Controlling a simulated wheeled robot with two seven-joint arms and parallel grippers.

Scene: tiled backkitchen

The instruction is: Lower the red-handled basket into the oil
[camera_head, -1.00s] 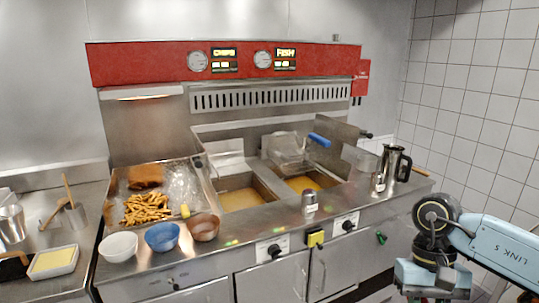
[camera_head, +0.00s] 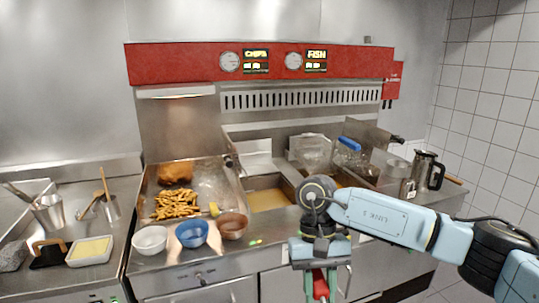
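My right gripper (camera_head: 320,284) is at the bottom centre, pointing down in front of the fryer. A red piece (camera_head: 320,287) with green beside it shows below the wrist, between the fingers; the frame edge cuts it off. I cannot tell whether it is the basket's handle or whether the fingers are shut on it. No red-handled basket can be made out. The left oil well (camera_head: 267,198) holds amber oil with no basket in it. The right oil well is mostly hidden by my arm; a blue-handled wire basket (camera_head: 317,155) is raised over it. My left gripper is not in view.
A steel tray (camera_head: 212,182) with chips (camera_head: 176,205) and fried fish (camera_head: 174,174) lies left of the wells. White (camera_head: 150,240), blue (camera_head: 191,234) and brown (camera_head: 232,226) bowls stand along the front edge. A steel jug (camera_head: 427,170) stands at right.

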